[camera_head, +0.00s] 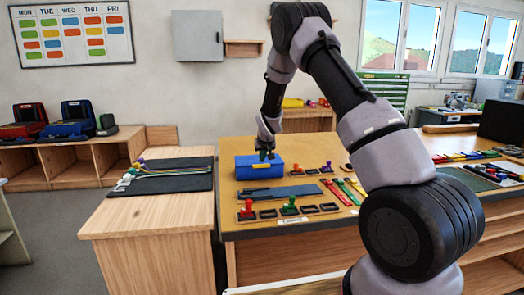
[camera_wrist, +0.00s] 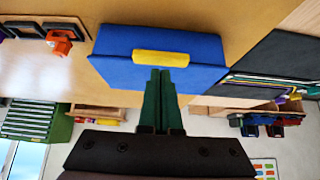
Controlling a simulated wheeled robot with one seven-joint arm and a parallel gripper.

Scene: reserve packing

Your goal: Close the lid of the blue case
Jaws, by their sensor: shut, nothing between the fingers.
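The blue case (camera_head: 245,170) stands at the left back part of the wooden table (camera_head: 232,222). Its lid looks down, with no open gap that I can see. A yellow piece (camera_wrist: 160,58) sits on the case's blue surface (camera_wrist: 115,62) in the wrist view. My gripper (camera_head: 264,155) is over the case, pointing down. Its green fingers (camera_wrist: 160,72) are shut together with nothing between them. The fingertips are at the edge of the yellow piece; whether they touch it I cannot tell. The arm comes in from the right.
A dark mat (camera_head: 280,194) and a row of stamps and black frames (camera_head: 268,213) lie in front of the case. A black board with coloured cords (camera_head: 165,176) is on the left counter. Colored strips (camera_head: 345,190) lie to the right, near my arm.

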